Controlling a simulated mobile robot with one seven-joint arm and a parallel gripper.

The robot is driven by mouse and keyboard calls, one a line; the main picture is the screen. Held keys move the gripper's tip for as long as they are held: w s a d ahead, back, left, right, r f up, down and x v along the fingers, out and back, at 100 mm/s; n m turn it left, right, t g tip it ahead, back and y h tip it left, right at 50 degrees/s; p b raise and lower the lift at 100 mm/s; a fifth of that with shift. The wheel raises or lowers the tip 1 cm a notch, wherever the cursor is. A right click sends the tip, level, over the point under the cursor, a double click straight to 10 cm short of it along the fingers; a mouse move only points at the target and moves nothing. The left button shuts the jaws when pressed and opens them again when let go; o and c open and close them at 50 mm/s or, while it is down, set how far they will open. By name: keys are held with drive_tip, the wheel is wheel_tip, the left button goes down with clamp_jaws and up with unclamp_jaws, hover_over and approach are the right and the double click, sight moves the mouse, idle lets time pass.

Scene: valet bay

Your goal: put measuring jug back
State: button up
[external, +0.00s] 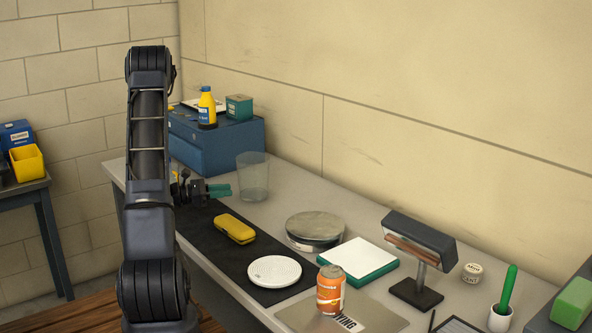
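A clear, see-through measuring jug (253,178) stands upright on the grey workbench, in front of the right end of the blue drawer cabinet. It looks empty. My gripper (227,190) has teal fingertips and reaches in from the left, low beside the jug's left side. The tips end just short of the jug's wall in this view; I cannot tell whether they touch it. The fingers are small and seen edge-on, so their opening is unclear. My arm hides part of the bench's left end.
The blue cabinet (220,147) carries a yellow bottle (207,108) and a green box (239,107). A black mat (219,222) holds a yellow case (234,229) and white disc (274,271). A round scale (314,228), orange can (330,291) and lamp-like stand (419,245) stand rightward.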

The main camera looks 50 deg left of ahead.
drive_tip(key=d+r+m+g+h, duration=0.1)
drive_tip(key=d+r+m+g, duration=0.35)
drive_tip(key=d, duration=0.55)
drive_tip(key=d+r+m+g+h, duration=0.1)
drive_tip(key=d+r+m+g, duration=0.35)
drive_tip(key=d, duration=0.65)
drive_tip(key=d+r+m+g+h, duration=0.1)
drive_tip(key=d+r+m+g, duration=0.2)
drive_tip(key=d+r+m, duration=0.5)
drive_tip(key=s+d+r+m+y, duration=0.3)
drive_tip(key=s+d+m+y, duration=0.2)
drive_tip(key=s+d, duration=0.4)
drive_tip(key=s+d+r+m+y, duration=0.4)
drive_tip(key=s+d+m, duration=0.4)
drive_tip(key=s, duration=0.3)
drive_tip(key=shift+s+d+r+m+y, duration=0.15)
drive_tip(key=shift+d+r+m+y, duration=0.15)
drive_tip(key=shift+y, duration=0.5)
